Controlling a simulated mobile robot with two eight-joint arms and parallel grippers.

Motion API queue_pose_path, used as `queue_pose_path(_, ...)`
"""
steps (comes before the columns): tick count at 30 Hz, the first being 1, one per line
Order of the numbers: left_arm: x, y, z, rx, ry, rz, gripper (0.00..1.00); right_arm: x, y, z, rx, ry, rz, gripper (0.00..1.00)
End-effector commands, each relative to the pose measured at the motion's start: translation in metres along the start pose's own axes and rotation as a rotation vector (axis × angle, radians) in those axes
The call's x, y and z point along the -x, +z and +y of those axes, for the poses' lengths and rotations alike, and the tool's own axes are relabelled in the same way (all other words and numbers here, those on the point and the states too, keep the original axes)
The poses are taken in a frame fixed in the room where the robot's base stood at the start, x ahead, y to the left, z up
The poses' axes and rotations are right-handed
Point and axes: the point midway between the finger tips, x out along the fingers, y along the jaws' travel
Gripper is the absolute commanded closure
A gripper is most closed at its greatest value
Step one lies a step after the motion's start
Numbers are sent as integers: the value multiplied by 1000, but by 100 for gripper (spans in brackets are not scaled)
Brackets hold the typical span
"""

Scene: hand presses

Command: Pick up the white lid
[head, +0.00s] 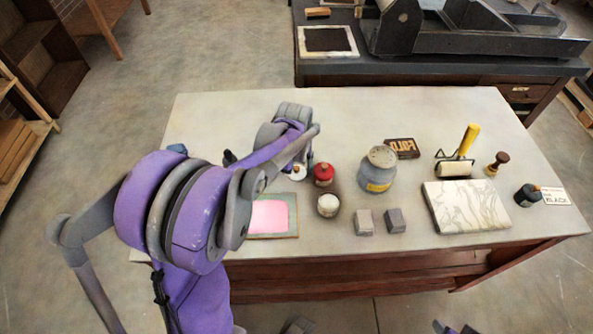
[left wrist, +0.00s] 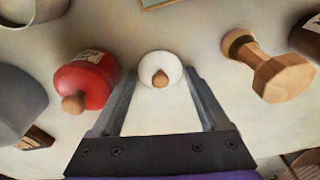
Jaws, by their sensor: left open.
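The white lid (left wrist: 174,69) is a small round disc with a wooden knob, seen in the left wrist view on the pale tabletop. In the head view it shows as a small white spot (head: 298,173), partly hidden by my arm. My left gripper (left wrist: 161,76) is open, with the lid lined up between its fingertips. I cannot tell whether the fingers touch it. In the head view the gripper (head: 304,160) is just above the lid, left of the red jar. An open jar with white contents (head: 327,204) stands in front of the red jar.
The red jar (head: 323,171) with a wooden knob is close beside one finger. A grey jar (head: 378,170), two grey blocks (head: 364,222) and a pink-inked plate (head: 270,217) are nearby.

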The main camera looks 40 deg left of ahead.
Motion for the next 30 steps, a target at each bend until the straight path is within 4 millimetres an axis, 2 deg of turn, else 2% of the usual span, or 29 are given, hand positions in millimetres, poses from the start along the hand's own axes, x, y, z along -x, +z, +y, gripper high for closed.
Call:
queue_pose_path(1,0,0,0,0,0,0,21,0,0,0,0,0,0,50)
queue_pose_path(2,0,0,0,0,0,0,27,0,0,0,0,0,0,50)
queue_pose_path(14,0,0,0,0,0,0,99,0,0,0,0,0,0,50)
queue_pose_path(30,-1,1,0,0,0,-1,100,0,0,0,0,0,0,50)
